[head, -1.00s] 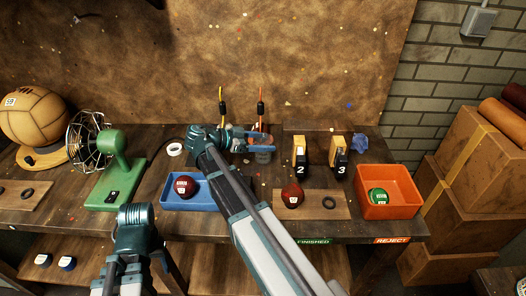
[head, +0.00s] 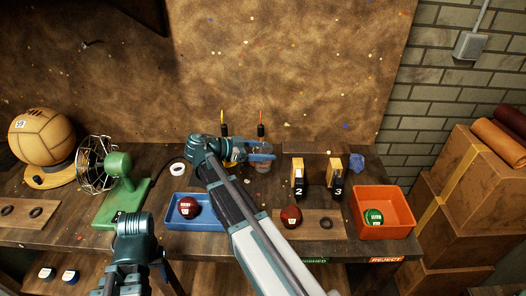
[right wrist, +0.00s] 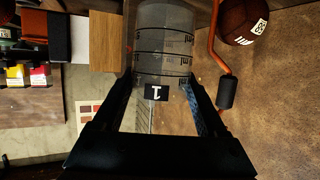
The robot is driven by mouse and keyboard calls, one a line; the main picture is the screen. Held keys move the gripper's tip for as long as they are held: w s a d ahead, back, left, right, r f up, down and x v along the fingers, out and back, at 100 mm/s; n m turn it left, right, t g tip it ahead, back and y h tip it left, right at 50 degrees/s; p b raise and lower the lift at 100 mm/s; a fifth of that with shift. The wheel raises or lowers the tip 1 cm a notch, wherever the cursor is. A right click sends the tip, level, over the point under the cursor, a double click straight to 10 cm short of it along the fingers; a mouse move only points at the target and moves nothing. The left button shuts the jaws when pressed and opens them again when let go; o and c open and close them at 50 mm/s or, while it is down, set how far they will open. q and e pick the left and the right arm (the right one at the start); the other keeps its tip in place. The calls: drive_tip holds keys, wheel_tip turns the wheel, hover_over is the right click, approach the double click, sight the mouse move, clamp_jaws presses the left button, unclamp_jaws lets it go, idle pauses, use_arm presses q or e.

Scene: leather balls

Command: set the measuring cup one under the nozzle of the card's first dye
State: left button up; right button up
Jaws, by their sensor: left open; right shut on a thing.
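Measuring cup one (right wrist: 163,40) is a clear graduated cylinder with a black "1" label. My right gripper (right wrist: 162,108) is shut on it, with a finger on each side. In the head view the cup (head: 263,162) is partly hidden by my right gripper (head: 262,151). An orange-red nozzle (head: 261,130) and a yellow nozzle (head: 224,129) hang at the back; the cup is near the orange-red one. In the right wrist view, that black-tipped nozzle (right wrist: 227,92) is beside the cup. A card with colour swatches (right wrist: 89,112) shows there. My left gripper (head: 133,285) is low in front, fingers barely visible.
A blue tray (head: 180,222) and an orange reject bin (head: 362,218) hold balls. A green fan (head: 120,180) stands left. A red ball (head: 291,217) is on a board.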

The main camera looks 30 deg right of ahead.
drive_tip(key=shift+r+p, duration=1.65)
drive_tip(key=shift+r, duration=0.65)
